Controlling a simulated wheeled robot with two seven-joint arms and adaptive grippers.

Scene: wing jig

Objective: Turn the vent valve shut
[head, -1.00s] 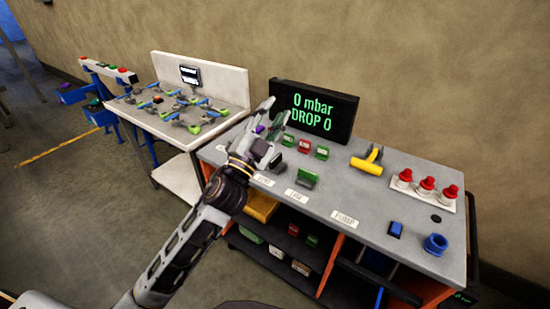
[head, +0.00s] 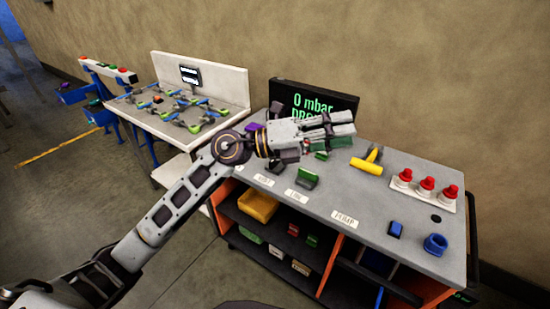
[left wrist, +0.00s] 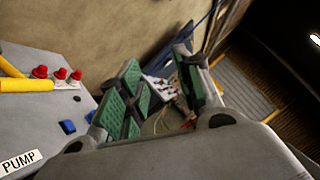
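My left gripper (head: 338,131) hangs in the air over the back of the grey bench top, in front of the black display. Its fingers point right and hold nothing. The left wrist view shows a gap between its green finger pads (left wrist: 160,90), so it is open. A small dark handle (head: 276,167) stands behind the left label (head: 265,181), which seems to read VENT. It is below and left of the gripper, apart from it, and its turn position is unclear. A green block-like handle (head: 307,179) stands behind the middle label. My right gripper is not in view.
The display (head: 289,93) reads 0 mbar and is partly covered by my gripper. A white workstation (head: 230,83) stands left.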

